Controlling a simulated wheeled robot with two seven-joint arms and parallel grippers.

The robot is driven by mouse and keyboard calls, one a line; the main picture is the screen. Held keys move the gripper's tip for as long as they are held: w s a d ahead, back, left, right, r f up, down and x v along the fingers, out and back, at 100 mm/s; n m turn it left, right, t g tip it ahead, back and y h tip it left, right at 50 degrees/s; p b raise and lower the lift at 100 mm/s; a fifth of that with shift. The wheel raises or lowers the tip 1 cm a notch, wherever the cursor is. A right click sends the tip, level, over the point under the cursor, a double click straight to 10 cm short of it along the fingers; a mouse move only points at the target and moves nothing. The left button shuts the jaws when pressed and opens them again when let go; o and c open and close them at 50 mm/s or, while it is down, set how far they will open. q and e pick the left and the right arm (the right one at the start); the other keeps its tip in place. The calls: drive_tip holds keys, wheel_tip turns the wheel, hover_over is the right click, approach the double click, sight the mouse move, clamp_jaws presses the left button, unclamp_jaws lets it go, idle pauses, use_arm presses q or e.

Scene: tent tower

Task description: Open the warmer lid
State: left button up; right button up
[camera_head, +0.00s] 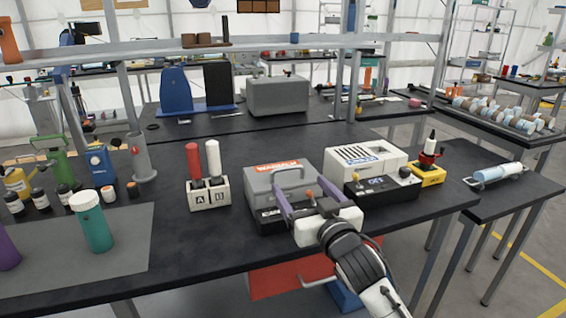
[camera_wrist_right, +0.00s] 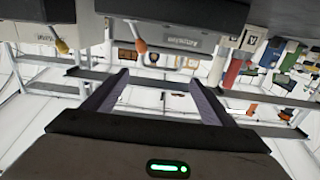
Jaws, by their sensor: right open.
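The warmer (camera_head: 262,182) is a grey box with an orange label on top and a dark base, on the black bench. Its lid looks shut. A pale bar handle with an orange knob (camera_head: 309,194) is at its front; it also shows in the wrist view as a handle with an orange end (camera_wrist_right: 139,45). My right gripper (camera_head: 300,190) is at the warmer's front right, with its two purple fingers apart on either side of the knob. In the wrist view the open fingers (camera_wrist_right: 158,80) point toward the handle, with nothing between them. Contact cannot be told. My left gripper is not in view.
A white vented box (camera_head: 366,163) and a black device with a display (camera_head: 383,188) stand close right of the warmer. A white holder (camera_head: 208,193) with a red and a white cylinder stands left. A teal bottle (camera_head: 95,228) is farther left. The bench between is clear.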

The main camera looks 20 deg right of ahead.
sight(289, 168)
drive_tip(key=w, duration=0.9)
drive_tip(key=shift+w+a+r, duration=0.15)
drive_tip(key=shift+w, duration=0.15)
drive_tip(key=c, duration=1.2)
drive_tip(key=shift+c, duration=0.2)
